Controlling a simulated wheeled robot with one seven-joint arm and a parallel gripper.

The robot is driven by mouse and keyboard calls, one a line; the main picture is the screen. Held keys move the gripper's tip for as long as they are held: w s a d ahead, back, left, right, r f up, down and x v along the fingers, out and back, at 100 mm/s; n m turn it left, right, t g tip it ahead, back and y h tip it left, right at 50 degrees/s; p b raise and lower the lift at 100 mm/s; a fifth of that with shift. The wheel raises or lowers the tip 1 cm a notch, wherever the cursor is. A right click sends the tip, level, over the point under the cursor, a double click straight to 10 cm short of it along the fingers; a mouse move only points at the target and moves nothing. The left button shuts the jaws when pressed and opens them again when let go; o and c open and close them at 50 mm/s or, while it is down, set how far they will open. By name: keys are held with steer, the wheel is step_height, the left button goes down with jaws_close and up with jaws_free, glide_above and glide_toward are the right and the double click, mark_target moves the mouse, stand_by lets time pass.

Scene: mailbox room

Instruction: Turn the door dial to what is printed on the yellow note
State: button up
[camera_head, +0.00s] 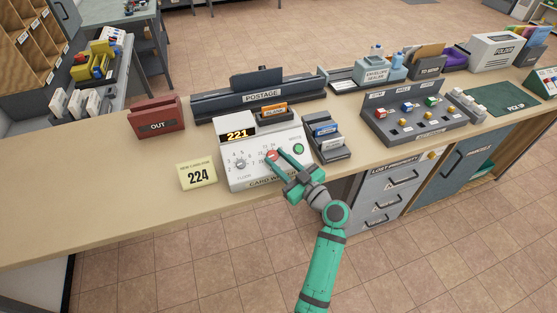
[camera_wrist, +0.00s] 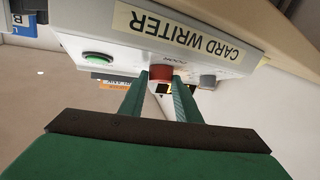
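The yellow note (camera_head: 198,176) reads 224 in large print, with a small illegible line above. The card writer (camera_head: 236,181) shows 221 on its lit display (camera_head: 237,133). The red dial (camera_head: 272,155), apparently the door dial, sits right of the grey floor dial (camera_head: 240,164). My gripper (camera_head: 276,158) reaches it from the front right. In the wrist view, upside down, the two fingers (camera_wrist: 160,80) flank the red dial (camera_wrist: 160,72) closely, one on each side, and appear shut on it. The fingers partly cover the dial's scale. The grey dial (camera_wrist: 207,82) stands apart from the fingers.
A green button (camera_head: 299,149) is on the card writer's right side. A grey card holder (camera_head: 331,141) stands close to its right, and the postage unit (camera_head: 258,96) behind. A red OUT tray (camera_head: 156,118) is at back left. The counter's left front is clear.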

steer(key=c, duration=0.3)
